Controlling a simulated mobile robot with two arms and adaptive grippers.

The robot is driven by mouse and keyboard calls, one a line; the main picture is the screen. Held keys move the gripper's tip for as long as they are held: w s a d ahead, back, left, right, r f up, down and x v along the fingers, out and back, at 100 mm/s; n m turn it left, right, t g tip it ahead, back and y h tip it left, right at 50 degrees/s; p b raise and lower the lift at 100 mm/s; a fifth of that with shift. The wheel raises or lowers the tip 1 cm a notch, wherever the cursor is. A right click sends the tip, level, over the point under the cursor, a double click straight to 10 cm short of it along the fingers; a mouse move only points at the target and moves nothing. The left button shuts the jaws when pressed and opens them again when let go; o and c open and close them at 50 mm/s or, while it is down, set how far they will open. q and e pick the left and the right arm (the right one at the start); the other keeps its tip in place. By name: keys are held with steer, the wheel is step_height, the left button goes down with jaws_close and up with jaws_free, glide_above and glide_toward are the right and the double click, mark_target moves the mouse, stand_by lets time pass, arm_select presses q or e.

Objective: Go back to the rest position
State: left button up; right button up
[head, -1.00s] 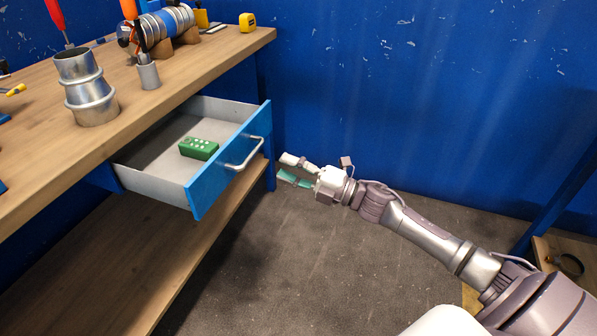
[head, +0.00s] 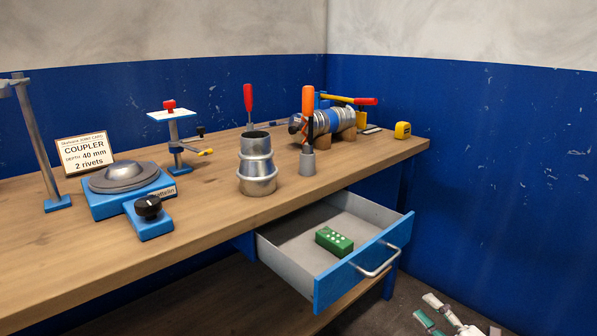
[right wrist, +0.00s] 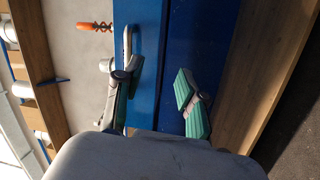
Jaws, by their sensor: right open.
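My right gripper (head: 426,309) is at the bottom right edge of the head view, open, with nothing seen between its fingers. It is low beside the open drawer (head: 362,277), to the right of the drawer's handle (head: 378,262) and apart from it in that view. The right wrist view also shows its spread fingers, one with green pads (right wrist: 186,90), in front of blue panels. Most of my right arm is out of the head view. My left gripper is in neither current view.
The open drawer juts from the wooden bench (head: 110,250) and holds a green block (head: 334,241). On the bench stand a metal coupler (head: 257,165), a blue device (head: 128,188), a sign card (head: 85,153), a clamped duct (head: 330,120) and a yellow tape measure (head: 402,130). A blue wall stands right.

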steer(key=s+f+m+g+h, duration=0.25)
steer(key=f+m+h, duration=0.35)
steer(key=f+m, duration=0.5)
steer(key=s+a+f+m+g+h, duration=0.2)
steer(key=s+a+f+m+g, duration=0.15)
steer(key=s+f, duration=0.45)
steer(key=s+a+f+m+g+h, duration=0.15)
steer(key=s+f+g, duration=0.25)
steer(key=s+f, duration=0.45)
steer(key=s+a+f+m+g+y, duration=0.1)
steer(key=s+a+f+m+g, duration=0.25)
steer(key=s+a+f, duration=0.35)
arm_select(q)
steer(key=s+a+f+p, duration=0.1)
steer(key=s+f+p, duration=0.1)
steer(key=s+p, duration=0.7)
steer(key=s+a+f+g+p, duration=0.1)
steer(key=s+a+f+p, duration=0.1)
steer(key=s+p, duration=0.6)
steer(key=shift+s+a+f+g+p, duration=0.15)
steer(key=shift+s+f+g+p, duration=0.2)
steer(key=shift+s+f, duration=0.45)
arm_select(e)
steer(key=s+d+f+g, duration=0.1)
steer(key=s+d+f, duration=0.1)
steer(key=s, duration=0.8)
steer(key=s+d+f+n+g, duration=0.1)
steer(key=s+d+f, duration=0.1)
steer(key=s, duration=0.9)
steer(key=shift+g, duration=0.35)
